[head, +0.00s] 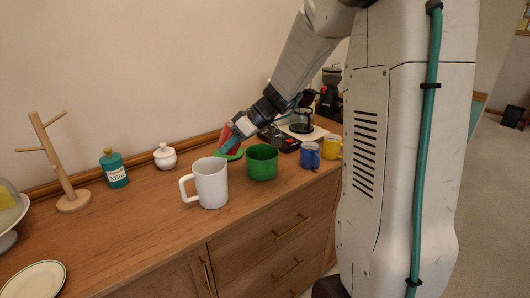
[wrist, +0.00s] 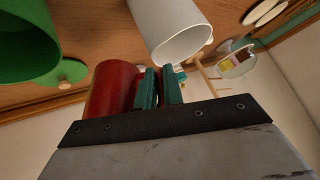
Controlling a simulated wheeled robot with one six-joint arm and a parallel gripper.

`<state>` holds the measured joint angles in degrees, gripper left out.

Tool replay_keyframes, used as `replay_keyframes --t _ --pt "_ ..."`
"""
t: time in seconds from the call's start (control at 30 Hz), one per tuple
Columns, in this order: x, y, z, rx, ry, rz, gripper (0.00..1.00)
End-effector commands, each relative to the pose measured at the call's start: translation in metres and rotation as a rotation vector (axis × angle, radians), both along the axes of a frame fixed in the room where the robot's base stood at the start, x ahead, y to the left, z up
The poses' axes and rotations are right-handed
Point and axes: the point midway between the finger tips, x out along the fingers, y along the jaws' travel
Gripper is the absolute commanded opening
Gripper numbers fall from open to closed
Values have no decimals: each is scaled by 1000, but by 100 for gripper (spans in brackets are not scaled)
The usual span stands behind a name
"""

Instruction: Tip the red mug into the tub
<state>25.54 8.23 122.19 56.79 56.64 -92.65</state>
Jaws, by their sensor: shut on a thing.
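The red mug (head: 225,137) is held up behind the white mug and to the left of the green tub (head: 262,165). My gripper (head: 231,144) is shut on it. In the wrist view the red mug (wrist: 110,92) lies left of the teal fingers (wrist: 160,86), which close at its side, seemingly on the handle. The mug looks tilted in the head view; its opening and contents are not visible. The tub stands upright on the wooden counter, and its wall fills the wrist view's upper left corner (wrist: 25,42).
A white mug (head: 210,184) stands close in front. A flat green disc (head: 236,155) lies behind the tub. Blue (head: 310,156) and yellow mugs (head: 332,147) stand right. A mug tree (head: 62,165), teal jar (head: 114,170) and white pot (head: 165,157) are left.

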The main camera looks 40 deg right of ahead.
Motion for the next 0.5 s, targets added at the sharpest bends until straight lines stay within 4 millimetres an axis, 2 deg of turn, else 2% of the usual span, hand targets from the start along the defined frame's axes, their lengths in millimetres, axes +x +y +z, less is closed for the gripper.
replay_keyframes --t 0.2,0.5 --pt "-1 -7 -4 134 -33 9 0" --pt "-1 -10 -12 243 -59 21 0"
